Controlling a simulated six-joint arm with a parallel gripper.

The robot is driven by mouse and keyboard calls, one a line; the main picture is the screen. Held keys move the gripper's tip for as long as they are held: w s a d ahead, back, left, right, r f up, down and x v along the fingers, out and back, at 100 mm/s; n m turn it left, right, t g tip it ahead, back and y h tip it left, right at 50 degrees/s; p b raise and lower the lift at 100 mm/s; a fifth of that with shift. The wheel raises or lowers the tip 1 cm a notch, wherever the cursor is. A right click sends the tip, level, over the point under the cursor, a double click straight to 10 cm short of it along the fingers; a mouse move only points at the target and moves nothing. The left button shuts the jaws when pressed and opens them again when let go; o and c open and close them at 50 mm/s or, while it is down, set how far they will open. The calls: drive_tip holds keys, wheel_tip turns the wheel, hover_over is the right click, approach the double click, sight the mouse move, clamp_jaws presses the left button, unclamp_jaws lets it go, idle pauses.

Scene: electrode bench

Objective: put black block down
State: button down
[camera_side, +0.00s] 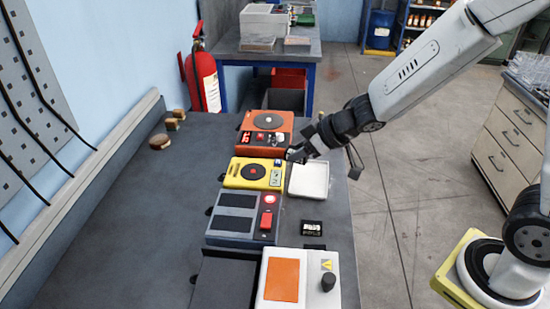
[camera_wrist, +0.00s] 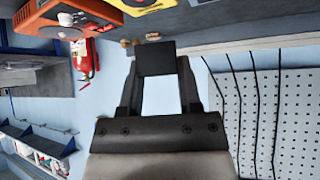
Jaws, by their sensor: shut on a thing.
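My gripper (camera_wrist: 157,72) is shut on a black block (camera_wrist: 156,57), which sits between the two fingertips in the wrist view. In the side view my gripper (camera_side: 298,154) is above the bench, by the right edge of the yellow device (camera_side: 230,178) and the far end of the white tray (camera_side: 309,181). The block is too small and dark to make out clearly there. The wrist view shows the wall beyond the block, with the orange device (camera_wrist: 50,20) and part of the yellow device (camera_wrist: 140,5) at the top.
An orange-red device (camera_side: 250,122), a grey device with dark panels (camera_side: 232,239) and a white device with an orange panel (camera_side: 313,290) line the dark bench (camera_side: 150,215). Small brown pieces (camera_side: 172,125) lie near the wall. The bench's left part is mostly clear.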

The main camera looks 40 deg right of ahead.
drive_tip(key=shift+w+a+r+m, duration=0.2)
drive_tip(key=shift+a+r+m, duration=0.15)
drive_tip(key=shift+r, duration=0.25)
drive_tip(key=shift+w, duration=0.15)
drive_tip(key=shift+w+f, duration=0.35)
drive_tip(key=shift+w, duration=0.2)
drive_tip(key=w+a+f, duration=0.1)
drive_tip(key=w+f, duration=0.2)
drive_tip(key=w, duration=0.4)
hover_over(256, 173)
drive_tip(key=f, duration=0.4)
drive_tip(key=shift+s+d+f, duration=0.1)
drive_tip(key=shift+s+f, duration=0.3)
drive_tip(key=shift+w+f, duration=0.4)
drive_tip(key=shift+f, duration=0.05)
